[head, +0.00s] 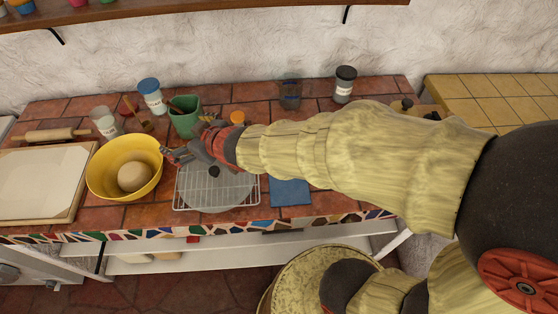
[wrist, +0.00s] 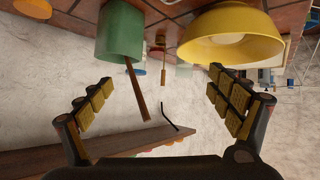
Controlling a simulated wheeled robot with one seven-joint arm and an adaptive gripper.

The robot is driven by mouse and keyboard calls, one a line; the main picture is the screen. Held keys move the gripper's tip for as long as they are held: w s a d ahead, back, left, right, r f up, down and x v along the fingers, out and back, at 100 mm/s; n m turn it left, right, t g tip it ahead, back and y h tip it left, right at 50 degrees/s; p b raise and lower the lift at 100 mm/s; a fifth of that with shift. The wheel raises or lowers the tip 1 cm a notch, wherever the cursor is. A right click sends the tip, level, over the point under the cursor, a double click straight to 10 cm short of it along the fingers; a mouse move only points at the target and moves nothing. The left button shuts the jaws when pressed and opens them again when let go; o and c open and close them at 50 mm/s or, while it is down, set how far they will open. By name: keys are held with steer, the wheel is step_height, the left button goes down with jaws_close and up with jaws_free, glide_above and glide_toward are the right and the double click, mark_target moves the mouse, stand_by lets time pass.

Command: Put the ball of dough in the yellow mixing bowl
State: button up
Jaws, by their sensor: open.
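The yellow mixing bowl (head: 122,148) stands upright on the tiled counter at the left in the head view. The pale round ball of dough (head: 134,177) lies inside it, at the bottom. My gripper (head: 172,154) is just right of the bowl's rim, above the counter, with its fingers apart and nothing between them. In the wrist view the fingers (wrist: 160,78) are spread wide with an empty gap. The yellow bowl (wrist: 232,52) shows there upside down at the top right; a pale patch inside it is too unclear to name.
A wire rack (head: 187,203) with a round grey plate lies right of the bowl, under my arm. A green pot (head: 186,124) with a wooden utensil stands behind my gripper. A board (head: 30,190) and rolling pin (head: 55,135) are at left. A blue cloth (head: 290,192) lies right.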

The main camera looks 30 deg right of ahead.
steer(key=s+d+r+m+h, duration=0.1)
steer(key=s+d+r+h, duration=0.1)
steer(key=d, duration=0.3)
steer(key=s+d+r+m+h, duration=0.2)
steer(key=s+d, duration=0.1)
steer(key=d, duration=0.2)
steer(key=s+d+r+m+g, duration=0.1)
steer(key=s+d+g, duration=0.1)
steer(key=s, duration=0.7)
steer(key=s+d+r+m+g, duration=0.1)
steer(key=s+d+m+g, duration=0.1)
steer(key=s, duration=0.7)
steer(key=d+g, duration=0.1)
steer(key=d, duration=0.1)
steer(key=shift+s+d+h, duration=0.3)
steer(key=shift+s+d, duration=0.05)
